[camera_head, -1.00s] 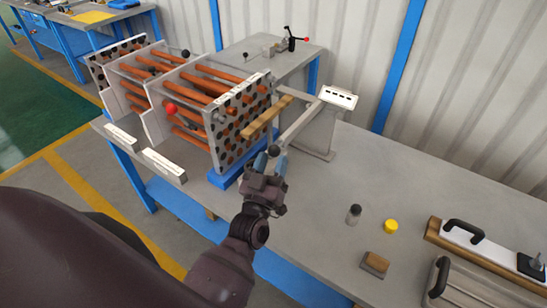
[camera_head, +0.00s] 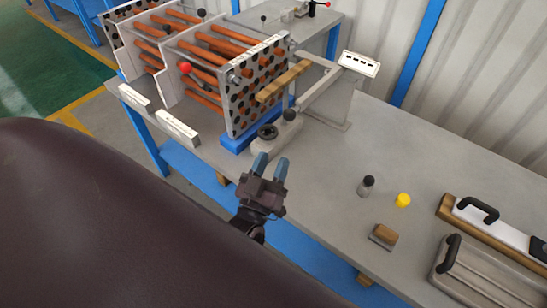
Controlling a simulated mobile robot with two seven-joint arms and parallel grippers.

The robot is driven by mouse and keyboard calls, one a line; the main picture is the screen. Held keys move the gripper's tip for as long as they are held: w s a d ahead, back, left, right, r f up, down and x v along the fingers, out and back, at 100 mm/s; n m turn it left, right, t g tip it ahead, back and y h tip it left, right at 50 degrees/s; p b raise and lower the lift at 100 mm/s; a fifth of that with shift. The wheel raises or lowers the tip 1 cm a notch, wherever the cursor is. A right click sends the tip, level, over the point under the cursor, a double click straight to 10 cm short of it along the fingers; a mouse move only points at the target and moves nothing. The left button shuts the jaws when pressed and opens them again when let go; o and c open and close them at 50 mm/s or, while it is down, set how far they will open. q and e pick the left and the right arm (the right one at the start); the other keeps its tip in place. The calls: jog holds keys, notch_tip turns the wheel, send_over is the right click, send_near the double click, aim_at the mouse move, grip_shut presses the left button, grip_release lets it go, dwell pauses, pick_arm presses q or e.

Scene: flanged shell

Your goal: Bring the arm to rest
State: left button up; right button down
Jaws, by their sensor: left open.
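My left gripper (camera_head: 270,166) is in the lower middle of the head view, in front of the table's front edge. Its two blue-tipped fingers are apart, with nothing between them. The flanged shell (camera_head: 259,90), a white plate with dark holes and copper-coloured tubes, stands on a blue base beyond the gripper. My right gripper is not in view. A large dark part of my own body covers the lower left.
The grey workbench (camera_head: 400,145) has free room in its middle. A small dark-capped bottle (camera_head: 367,186), a yellow-capped item (camera_head: 403,200) and a wooden-topped block (camera_head: 384,236) stand to the right. Black-handled pieces (camera_head: 476,211) lie at the far right. A white labelled box (camera_head: 359,64) is behind.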

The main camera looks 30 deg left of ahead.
pick_arm(q)
jog(key=s+a+f+m+g+h, duration=0.2)
jog(key=s+f+g, duration=0.2)
jog(key=f, duration=0.4)
jog(key=s+a+f+m+g+h, duration=0.2)
jog(key=s+f+m+g, duration=0.1)
jog(key=f+g, duration=0.3)
notch_tip(320, 180, down, 3)
jog(key=shift+s+r+m, duration=0.1)
jog(key=shift+s+m, duration=0.2)
jog(key=shift+s, duration=0.35)
